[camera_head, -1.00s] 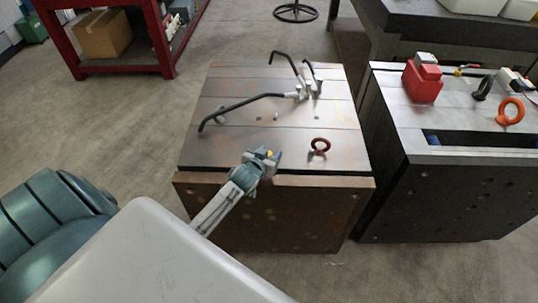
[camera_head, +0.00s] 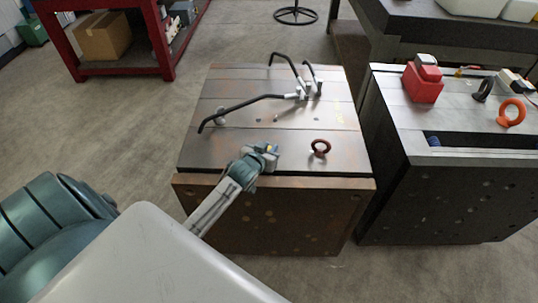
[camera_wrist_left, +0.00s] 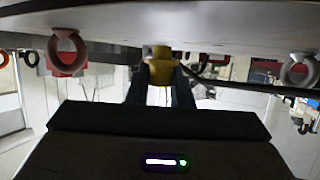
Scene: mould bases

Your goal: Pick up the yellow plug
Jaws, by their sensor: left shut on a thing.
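The yellow plug (camera_wrist_left: 159,68) sits between the two fingers of my left gripper (camera_wrist_left: 160,88) in the left wrist view, and the fingers are shut on it. In the head view my left gripper (camera_head: 266,152) is at the front edge of the top of the near mould base (camera_head: 215,158). From these views I cannot tell whether the plug is clear of the surface. My right gripper is not in view.
A dark eyebolt (camera_head: 320,148) stands just right of my left gripper. Black bent rods (camera_head: 240,105) lie farther back on the same block. The second mould base (camera_head: 400,150) on the right carries a red block (camera_head: 422,82) and an orange eyebolt (camera_head: 511,112).

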